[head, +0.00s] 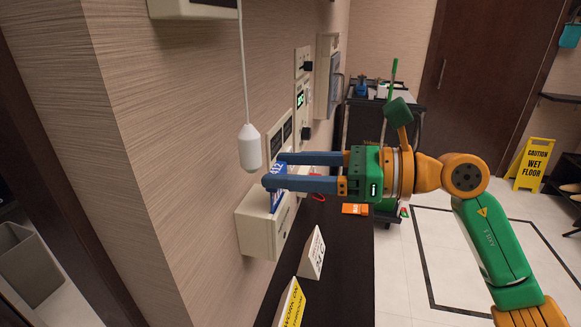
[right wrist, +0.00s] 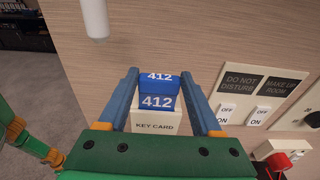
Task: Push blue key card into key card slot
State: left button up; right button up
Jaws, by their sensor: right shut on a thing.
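The blue key card (head: 279,190), marked 412, stands upright at the cream key card slot box (head: 258,229) on the wall. My right gripper (head: 272,170) reaches in from the right and is shut on the card, one finger at each side. In the right wrist view the card (right wrist: 157,102) is between the fingers, directly above the box front (right wrist: 155,124) labelled KEY CARD. Its lower end meets the box top; I cannot tell how deep it sits. My left gripper is not in view.
A white pull-cord handle (head: 250,148) hangs close to the fingertips. Switch panels (right wrist: 255,95) are on the wall beside the box. A dark counter (head: 345,260) below holds a white sign (head: 312,256) and a yellow sign (head: 290,306). A cart and a wet-floor sign (head: 531,165) stand farther back.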

jog(key=shift+f+b, duration=0.85)
jog(key=shift+f, duration=0.15)
jog(key=o, duration=1.4)
jog(key=shift+d, duration=0.1)
jog(key=b+v, duration=0.2)
jog(key=v, duration=0.5)
jog(key=shift+b, duration=0.3)
